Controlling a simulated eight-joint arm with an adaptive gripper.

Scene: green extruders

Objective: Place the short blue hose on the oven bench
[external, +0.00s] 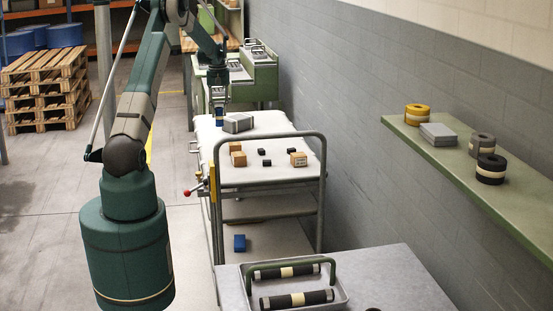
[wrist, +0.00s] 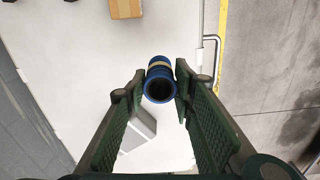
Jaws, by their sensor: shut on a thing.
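The short blue hose (external: 219,120) hangs below my gripper (external: 219,98), over the far left part of the white-topped cart. In the wrist view the blue hose (wrist: 160,72) has a pale band and an open dark end. It sits between the fingertips of my gripper (wrist: 158,88), which is shut on it. I cannot tell whether the hose touches the white top. A green bench (external: 265,78) stands behind the cart and a grey bench (external: 385,280) stands in front. Neither is labelled, so I cannot tell which is the oven bench.
A grey box (external: 238,123) lies right beside the hose. Cardboard boxes (external: 298,159) and small black blocks (external: 264,152) are on the cart top (external: 235,176). The cart's rail (external: 322,170) rises at its near end. A green wall shelf (external: 460,165) holds coils.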

